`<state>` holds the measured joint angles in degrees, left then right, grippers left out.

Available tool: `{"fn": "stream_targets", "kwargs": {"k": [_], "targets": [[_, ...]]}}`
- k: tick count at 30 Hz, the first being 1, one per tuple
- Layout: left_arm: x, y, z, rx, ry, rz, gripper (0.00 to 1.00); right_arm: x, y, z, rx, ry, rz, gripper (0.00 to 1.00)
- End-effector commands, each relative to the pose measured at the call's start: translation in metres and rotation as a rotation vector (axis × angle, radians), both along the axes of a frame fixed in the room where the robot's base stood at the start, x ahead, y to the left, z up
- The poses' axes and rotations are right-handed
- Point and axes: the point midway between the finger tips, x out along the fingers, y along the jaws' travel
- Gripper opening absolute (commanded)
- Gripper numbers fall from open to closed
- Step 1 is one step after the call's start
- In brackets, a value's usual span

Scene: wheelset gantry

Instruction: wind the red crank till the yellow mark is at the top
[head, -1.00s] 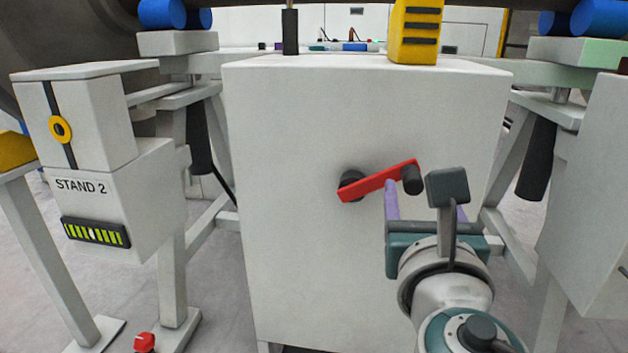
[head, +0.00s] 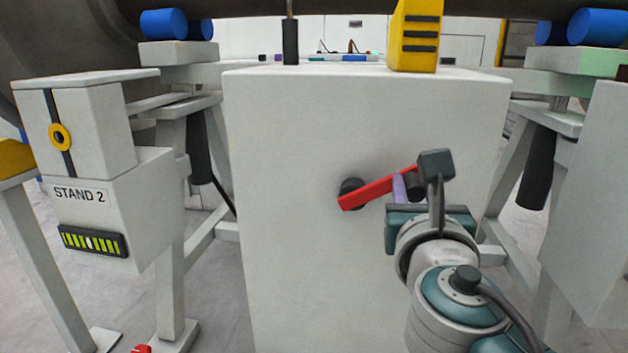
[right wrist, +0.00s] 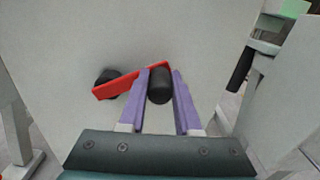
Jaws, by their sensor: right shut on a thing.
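The red crank (head: 378,188) is on the front of a light grey cabinet (head: 290,250). Its arm runs from a black hub (head: 351,193) up and right to a black handle knob (head: 415,185). My right gripper (head: 406,186) is at the knob, its purple fingers partly hidden by my wrist. In the right wrist view the fingers (right wrist: 161,76) stand on either side of the knob (right wrist: 160,88), shut on it. The crank arm (right wrist: 115,86) slopes down to the left there. I cannot make out a yellow mark on the dark wheel (head: 60,35). My left gripper is not in view.
A yellow block with black stripes (head: 416,35) and a black upright grip (head: 290,42) stand at the cabinet's top. The STAND 2 box (head: 150,215), with a yellow ring (head: 60,137), is at the left. Another grey box (head: 595,200) stands at the right. The cabinet front around the crank is clear.

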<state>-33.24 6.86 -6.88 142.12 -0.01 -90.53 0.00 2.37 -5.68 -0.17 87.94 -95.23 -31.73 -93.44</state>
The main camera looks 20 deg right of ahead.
Motion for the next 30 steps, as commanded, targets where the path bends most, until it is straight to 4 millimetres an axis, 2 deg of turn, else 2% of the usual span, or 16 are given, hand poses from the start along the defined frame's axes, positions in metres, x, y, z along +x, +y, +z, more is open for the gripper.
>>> {"fn": "stream_targets", "kwargs": {"k": [1, 5, 30], "targets": [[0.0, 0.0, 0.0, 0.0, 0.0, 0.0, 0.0, -0.0001, 0.0, -0.0001, 0.0, 0.0, 0.0, 0.14], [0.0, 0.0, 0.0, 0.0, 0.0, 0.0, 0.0, -0.0001, 0.0, -0.0001, 0.0, 0.0, 0.0, 0.0], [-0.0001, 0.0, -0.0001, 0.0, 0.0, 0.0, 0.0, 0.0, 0.0001, -0.0001, 0.001, -0.001, 0.0, 0.0]]}}
